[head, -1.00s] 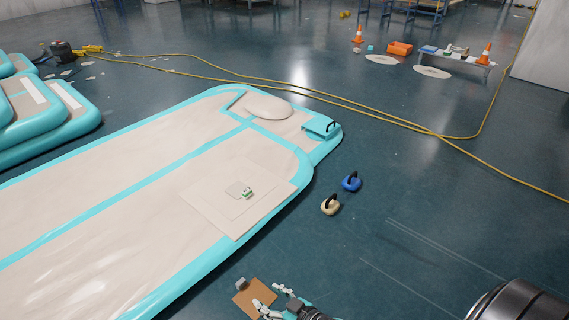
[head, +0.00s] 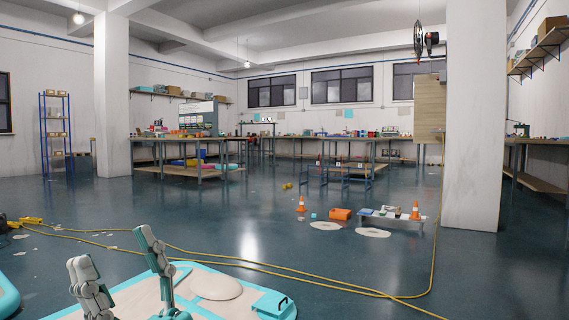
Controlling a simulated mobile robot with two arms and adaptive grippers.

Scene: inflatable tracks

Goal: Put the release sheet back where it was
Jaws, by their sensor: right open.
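I cannot make out the release sheet in the head view. The inflatable track (head: 205,309) shows only its far end at the bottom, beige with a turquoise rim. A round beige piece (head: 216,287) lies on it. My right gripper (head: 108,250) stands at the lower left with its fingers pointing up and spread apart. It is open, and nothing shows between the fingers. It covers part of the track end. My left gripper is not in view.
A yellow hose (head: 262,263) crosses the floor beyond the track. Orange cones (head: 302,204), an orange bin (head: 340,214) and a low bench (head: 392,215) stand farther off. A white pillar (head: 472,120) is at the right. Workbenches (head: 190,140) line the back.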

